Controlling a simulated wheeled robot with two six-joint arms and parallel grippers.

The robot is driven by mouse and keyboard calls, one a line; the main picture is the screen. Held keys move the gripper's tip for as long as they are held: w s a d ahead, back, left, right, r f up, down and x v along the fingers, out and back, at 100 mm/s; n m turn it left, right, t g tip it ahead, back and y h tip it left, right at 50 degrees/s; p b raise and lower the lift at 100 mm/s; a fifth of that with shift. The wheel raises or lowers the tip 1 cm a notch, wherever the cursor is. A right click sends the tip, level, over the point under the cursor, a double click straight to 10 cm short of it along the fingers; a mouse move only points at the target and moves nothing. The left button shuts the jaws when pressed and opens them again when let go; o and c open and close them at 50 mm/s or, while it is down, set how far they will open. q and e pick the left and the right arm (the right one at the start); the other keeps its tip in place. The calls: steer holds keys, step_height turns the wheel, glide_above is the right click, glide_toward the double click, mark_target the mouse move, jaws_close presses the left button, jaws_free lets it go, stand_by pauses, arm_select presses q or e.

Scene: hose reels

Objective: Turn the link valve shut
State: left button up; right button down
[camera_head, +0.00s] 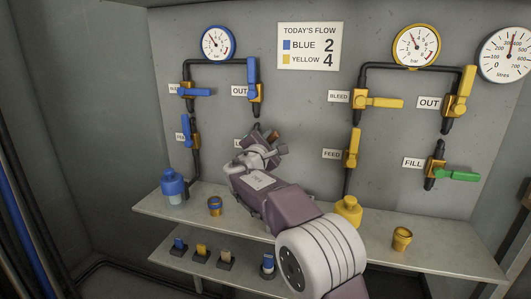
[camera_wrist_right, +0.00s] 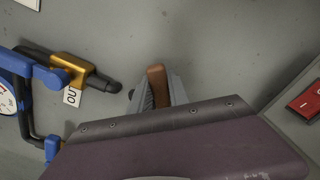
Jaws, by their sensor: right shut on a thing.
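The link valve is mostly hidden behind my right gripper (camera_head: 262,152) in the head view. Only a small brown tip (camera_head: 273,136) shows above the fingers, and a label (camera_head: 240,143) starting with "L" is partly covered beside it. In the right wrist view the brown-orange link valve handle (camera_wrist_right: 157,84) stands between the two fingers of my right gripper (camera_wrist_right: 160,92), which is shut on it. A short dark pipe end (camera_wrist_right: 131,94) shows just left of the fingers. The valve body is hidden. My left gripper is not in view.
Above the gripper is the blue OUT valve (camera_head: 254,80), with its pipe end close by. Yellow FEED (camera_head: 353,148) and BLEED (camera_head: 375,102) valves are to the right. A shelf (camera_head: 440,256) below holds a blue bottle (camera_head: 174,186), a yellow bottle (camera_head: 348,211) and cups.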

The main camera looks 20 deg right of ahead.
steer(key=shift+s+d+f+m+b, duration=0.2)
steer(key=shift+f+m+b, duration=0.65)
steer(key=shift+m+b, duration=0.8)
steer(key=shift+s+d+f+m+b, duration=0.25)
steer(key=shift+f+m+b, duration=0.75)
steer(key=shift+b, duration=1.1)
steer(key=shift+s+d+f+m+b, duration=0.1)
steer(key=shift+d+f+m+b, duration=0.2)
steer(key=shift+f+m+b, duration=0.95)
steer(key=shift+r+b, duration=0.5)
steer(key=shift+b, duration=0.15)
steer(key=c, duration=1.2)
jaws_free()
steer(key=shift+c, duration=0.2)
